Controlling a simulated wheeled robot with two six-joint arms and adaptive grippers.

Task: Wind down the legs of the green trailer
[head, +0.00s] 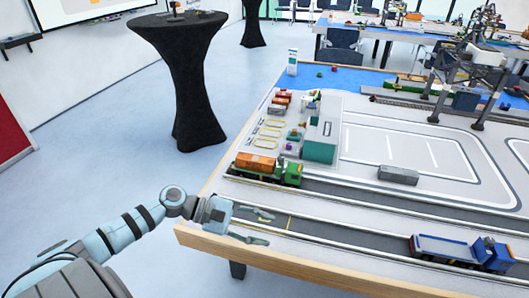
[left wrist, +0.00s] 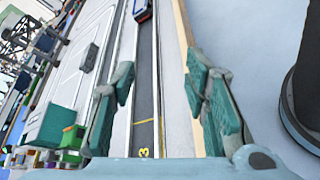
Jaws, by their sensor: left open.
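A green truck (head: 292,174) with an orange load (head: 256,162) on its trailer stands at the left end of the lanes on the model table. I cannot make out the trailer's legs. In the left wrist view, green and orange parts (left wrist: 73,136) show at the lower left, beside the left finger; I cannot tell if they are this truck. My right gripper is not in view.
A blue truck with a flat trailer (head: 440,246) stands in the near lane at the right. A grey container (head: 398,175) lies on the yard, and a grey-green building (head: 322,135) stands behind the green truck. The table's wooden edge (head: 300,262) runs close below my gripper.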

